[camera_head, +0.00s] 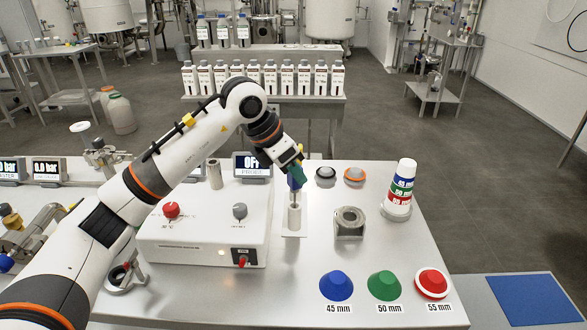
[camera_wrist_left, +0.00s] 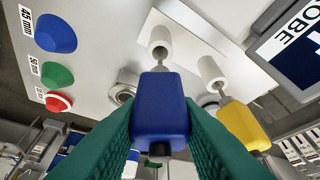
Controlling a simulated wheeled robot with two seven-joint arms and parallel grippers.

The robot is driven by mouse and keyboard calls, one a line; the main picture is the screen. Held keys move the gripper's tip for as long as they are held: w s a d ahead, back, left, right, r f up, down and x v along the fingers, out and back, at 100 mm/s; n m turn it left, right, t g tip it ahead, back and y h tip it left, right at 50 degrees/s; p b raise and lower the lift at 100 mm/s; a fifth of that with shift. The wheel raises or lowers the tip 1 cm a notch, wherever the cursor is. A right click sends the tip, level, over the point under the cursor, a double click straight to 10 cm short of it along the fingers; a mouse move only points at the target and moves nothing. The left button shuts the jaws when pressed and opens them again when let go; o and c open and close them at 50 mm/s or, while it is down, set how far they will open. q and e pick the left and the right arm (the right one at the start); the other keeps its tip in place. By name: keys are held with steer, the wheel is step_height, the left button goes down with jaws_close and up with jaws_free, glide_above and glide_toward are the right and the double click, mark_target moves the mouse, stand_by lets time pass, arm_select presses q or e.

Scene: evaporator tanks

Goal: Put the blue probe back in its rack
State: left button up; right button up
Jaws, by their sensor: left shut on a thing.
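The blue probe (camera_wrist_left: 162,105) is between the green fingers of my left gripper (camera_wrist_left: 160,125), which is shut on its blue handle. Its metal shaft points at the mouth of a white rack tube (camera_wrist_left: 160,40); I cannot tell how far the tip is inside. In the head view the probe (camera_head: 296,181) is roughly upright, its handle above the white rack tube (camera_head: 294,217), with my left gripper (camera_head: 293,170) at its top. A yellow probe (camera_wrist_left: 245,125) stands by the second white tube (camera_wrist_left: 209,69), its shaft at that tube. My right gripper is not in view.
A white control box (camera_head: 200,255) with knobs stands left of the rack, a display (camera_head: 253,165) behind it. Blue (camera_head: 336,285), green (camera_head: 384,285) and red (camera_head: 431,283) cones line the front.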

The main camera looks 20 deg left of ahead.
arm_select(q)
steer(key=o, duration=1.1)
steer(key=shift+o, duration=0.2)
